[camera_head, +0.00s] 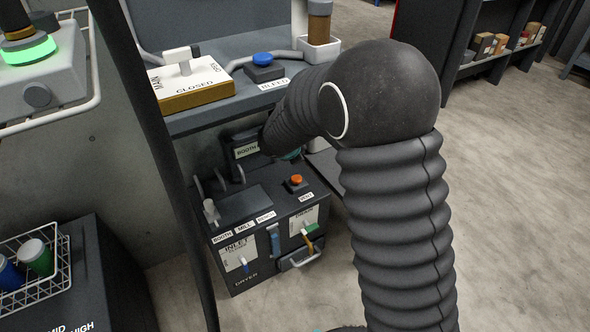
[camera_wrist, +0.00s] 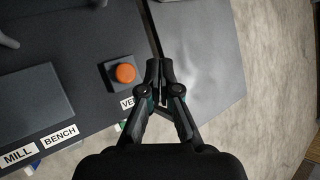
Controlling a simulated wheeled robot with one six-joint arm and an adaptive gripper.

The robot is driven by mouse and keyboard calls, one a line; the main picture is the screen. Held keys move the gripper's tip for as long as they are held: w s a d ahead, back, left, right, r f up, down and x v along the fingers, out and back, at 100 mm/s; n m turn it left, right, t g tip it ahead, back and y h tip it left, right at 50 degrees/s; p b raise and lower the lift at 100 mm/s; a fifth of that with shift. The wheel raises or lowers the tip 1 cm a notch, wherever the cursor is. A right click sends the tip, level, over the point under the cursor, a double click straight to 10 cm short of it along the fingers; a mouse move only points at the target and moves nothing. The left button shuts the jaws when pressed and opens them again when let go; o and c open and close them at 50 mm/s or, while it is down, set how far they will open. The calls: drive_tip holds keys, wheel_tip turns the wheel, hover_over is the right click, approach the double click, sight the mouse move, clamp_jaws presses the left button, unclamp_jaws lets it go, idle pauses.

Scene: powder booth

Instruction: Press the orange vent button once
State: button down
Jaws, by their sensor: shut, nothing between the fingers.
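The orange vent button (camera_head: 296,180) sits on a small dark square base on top of the dark dryer box (camera_head: 262,222), near its right side, above a "VENT" label. In the wrist view the orange button (camera_wrist: 125,73) is left of my gripper (camera_wrist: 158,64). My gripper's fingers are together with nothing between them, and appear over the box's right edge, beside the button. They look apart from the button; their height above it is hard to judge. In the head view my arm hides the gripper.
Labels "MILL" and "BENCH" (camera_wrist: 60,137) lie left of the button. A grey panel (camera_wrist: 192,55) lies right of the box. A wire basket (camera_head: 35,265) stands at lower left.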

drive_tip(key=shift+w+a+n, duration=0.4)
drive_tip(key=shift+n, duration=0.1)
drive_tip(key=shift+f, duration=0.1)
drive_tip(key=shift+f, duration=0.15)
drive_tip(key=b, duration=0.8)
hover_over(295, 179)
wheel_tip(295, 179, down, 7)
drive_tip(key=shift+r, duration=0.1)
drive_tip(key=shift+f+b, duration=0.3)
drive_tip(key=shift+f, duration=0.5)
drive_tip(key=shift+f, duration=0.15)
drive_tip(key=shift+f, duration=0.3)
